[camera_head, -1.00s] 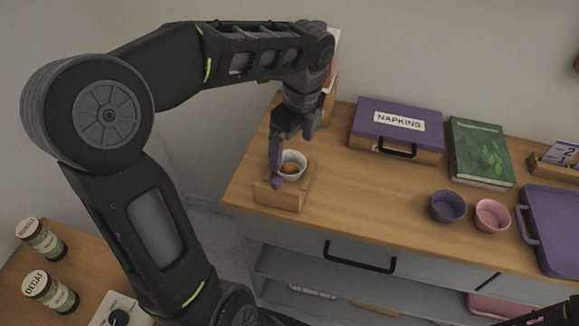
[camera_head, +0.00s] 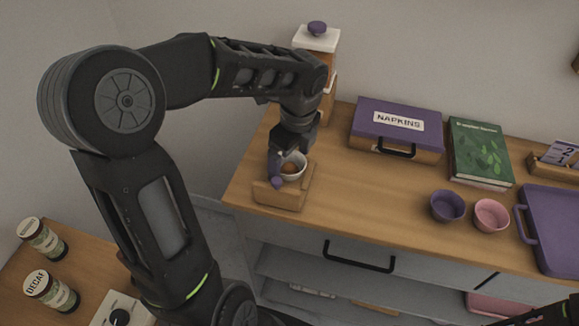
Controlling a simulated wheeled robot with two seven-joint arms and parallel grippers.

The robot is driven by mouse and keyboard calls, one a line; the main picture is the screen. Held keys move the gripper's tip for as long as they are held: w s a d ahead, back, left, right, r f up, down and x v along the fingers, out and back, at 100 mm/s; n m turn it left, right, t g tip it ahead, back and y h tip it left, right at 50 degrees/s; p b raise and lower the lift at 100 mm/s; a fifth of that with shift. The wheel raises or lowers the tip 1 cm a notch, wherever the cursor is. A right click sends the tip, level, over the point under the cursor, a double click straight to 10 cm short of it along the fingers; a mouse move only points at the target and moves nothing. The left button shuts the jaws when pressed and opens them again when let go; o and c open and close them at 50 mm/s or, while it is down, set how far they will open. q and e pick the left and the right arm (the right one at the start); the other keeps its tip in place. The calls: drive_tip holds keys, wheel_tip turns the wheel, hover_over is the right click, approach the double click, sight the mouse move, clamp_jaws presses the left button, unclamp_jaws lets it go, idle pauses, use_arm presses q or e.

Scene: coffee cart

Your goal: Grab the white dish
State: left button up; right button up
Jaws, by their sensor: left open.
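The white dish (camera_head: 297,174) is a small round bowl with something brown inside. It sits in or on a low wooden stand (camera_head: 281,198) at the left end of the counter. My left gripper (camera_head: 287,165) points down at the dish's far left rim, its fingers open. I cannot tell whether the fingers touch the rim. A bit of my right arm (camera_head: 545,315) shows at the lower right edge; its gripper is not visible.
A purple napkin box (camera_head: 372,130), a green book (camera_head: 480,150), a purple bowl (camera_head: 447,206), a pink bowl (camera_head: 491,215) and a purple tray (camera_head: 555,235) stand to the right. A white-lidded wooden container (camera_head: 317,40) stands behind my left arm. The counter's middle is clear.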

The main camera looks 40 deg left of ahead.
sight(290, 171)
use_arm(q)
drive_tip(key=shift+c, duration=0.4)
drive_tip(key=c, duration=1.3)
drive_tip(key=shift+r, duration=0.1)
wheel_tip(290, 171, up, 10)
drive_tip(key=shift+f, duration=0.1)
idle(0.3)
